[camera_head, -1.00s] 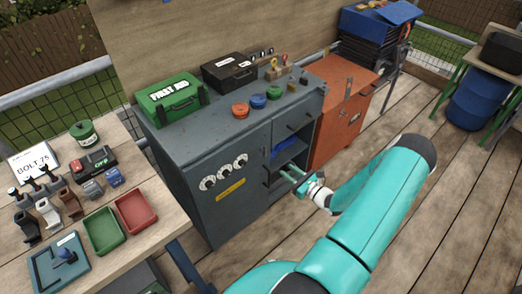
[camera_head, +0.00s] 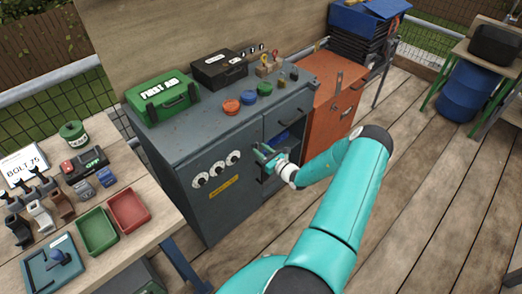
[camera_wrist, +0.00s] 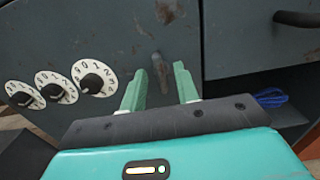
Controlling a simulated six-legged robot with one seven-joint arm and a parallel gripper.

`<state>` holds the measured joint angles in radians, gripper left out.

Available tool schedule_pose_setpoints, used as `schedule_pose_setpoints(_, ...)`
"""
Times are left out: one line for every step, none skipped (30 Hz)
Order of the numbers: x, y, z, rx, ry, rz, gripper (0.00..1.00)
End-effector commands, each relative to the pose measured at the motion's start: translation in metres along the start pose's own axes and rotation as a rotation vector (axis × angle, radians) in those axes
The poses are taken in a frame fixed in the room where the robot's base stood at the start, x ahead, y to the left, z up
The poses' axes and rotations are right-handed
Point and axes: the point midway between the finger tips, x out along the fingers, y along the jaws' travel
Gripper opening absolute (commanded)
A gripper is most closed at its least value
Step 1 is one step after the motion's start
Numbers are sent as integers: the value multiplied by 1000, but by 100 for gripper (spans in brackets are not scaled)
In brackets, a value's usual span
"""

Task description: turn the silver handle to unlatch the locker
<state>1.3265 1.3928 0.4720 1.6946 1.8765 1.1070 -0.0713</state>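The locker is a grey metal cabinet (camera_head: 205,198) with a closed left door that carries three numbered dials (camera_wrist: 55,85). In the wrist view a small silver handle (camera_wrist: 160,73) stands roughly upright near the door's right edge, to the right of the dials. My gripper (camera_head: 265,152) is in front of that edge of the door. In the wrist view its two green fingers (camera_wrist: 159,80) are open, one on each side of the handle. I cannot tell whether they reach around it or touch it. In the head view the handle is hidden behind the gripper.
A drawer (camera_head: 288,115) and an open shelf with a blue item (camera_wrist: 271,98) are right of the door. A green first aid box (camera_head: 163,100) and a black case (camera_head: 220,70) sit on top.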

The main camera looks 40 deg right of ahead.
Motion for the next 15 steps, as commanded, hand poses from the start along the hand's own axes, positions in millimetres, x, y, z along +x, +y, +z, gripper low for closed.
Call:
schedule_pose_setpoints(3,0,0,0,0,1,31)
schedule_pose_setpoints(4,0,0,1,1,1,31)
schedule_pose_setpoints(6,0,0,1,1,1,31)
schedule_pose_setpoints(6,0,0,1,1,1,31)
schedule_pose_setpoints(6,0,0,1,1,1,31)
schedule_pose_setpoints(6,0,0,1,1,1,31)
schedule_pose_setpoints(6,0,0,1,1,1,31)
schedule_pose_setpoints(6,0,0,1,1,1,31)
schedule_pose_setpoints(6,0,0,1,1,1,31)
schedule_pose_setpoints(6,0,0,1,1,1,31)
schedule_pose_setpoints(6,0,0,1,1,1,25)
schedule_pose_setpoints(6,0,0,1,1,1,17)
schedule_pose_setpoints(6,0,0,1,1,1,11)
schedule_pose_setpoints(6,0,0,1,1,1,5)
schedule_pose_setpoints(6,0,0,1,1,1,0)
